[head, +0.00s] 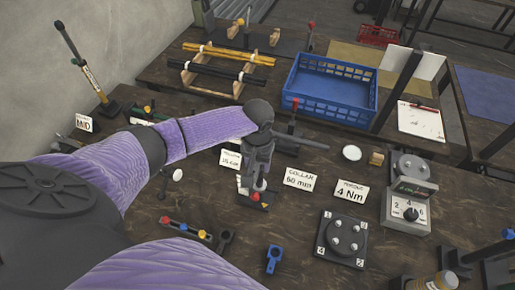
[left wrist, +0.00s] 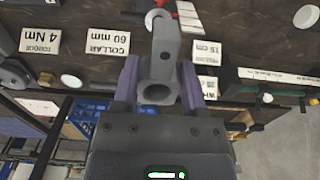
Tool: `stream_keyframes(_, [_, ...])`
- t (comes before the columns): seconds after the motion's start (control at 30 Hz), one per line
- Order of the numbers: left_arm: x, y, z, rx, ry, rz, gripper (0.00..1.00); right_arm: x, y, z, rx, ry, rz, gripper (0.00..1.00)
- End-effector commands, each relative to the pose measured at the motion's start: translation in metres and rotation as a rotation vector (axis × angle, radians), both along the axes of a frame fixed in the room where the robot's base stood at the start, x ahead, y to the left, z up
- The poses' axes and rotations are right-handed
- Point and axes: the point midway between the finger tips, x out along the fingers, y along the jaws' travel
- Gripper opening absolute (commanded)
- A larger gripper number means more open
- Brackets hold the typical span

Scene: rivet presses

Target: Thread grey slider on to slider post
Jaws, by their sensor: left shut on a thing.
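My left gripper (left wrist: 158,80) is shut on the grey slider (left wrist: 166,48), a grey block with a round hole at its near end. The slider sits between the two purple-grey fingers. In the head view, my left gripper (head: 257,165) points down above a small dark base (head: 253,201) with a red patch, in the middle of the table. The slider is mostly lost against the gripper there. A pale rounded tip (left wrist: 154,18) shows by the slider's far end in the left wrist view. I cannot tell whether the slider is around any post. My right gripper is not in view.
Cards reading "COLLAR 60 mm" (head: 300,179) and "4 Nm" (head: 350,195) lie right of the gripper. A blue crate (head: 330,88) stands behind. A dark plate with round knobs (head: 342,238) and a dial box (head: 408,212) are at right. A blue part (head: 273,259) lies in front.

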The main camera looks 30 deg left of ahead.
Motion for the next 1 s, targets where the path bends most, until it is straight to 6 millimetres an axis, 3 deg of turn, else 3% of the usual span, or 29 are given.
stream_keyframes(0.4, [0.000,0.000,-0.012,0.000,0.000,0.000,0.00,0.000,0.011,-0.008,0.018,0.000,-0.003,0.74])
stream_keyframes(1.0, [0.000,0.000,-0.027,0.000,0.001,0.000,0.00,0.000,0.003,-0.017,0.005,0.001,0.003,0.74])
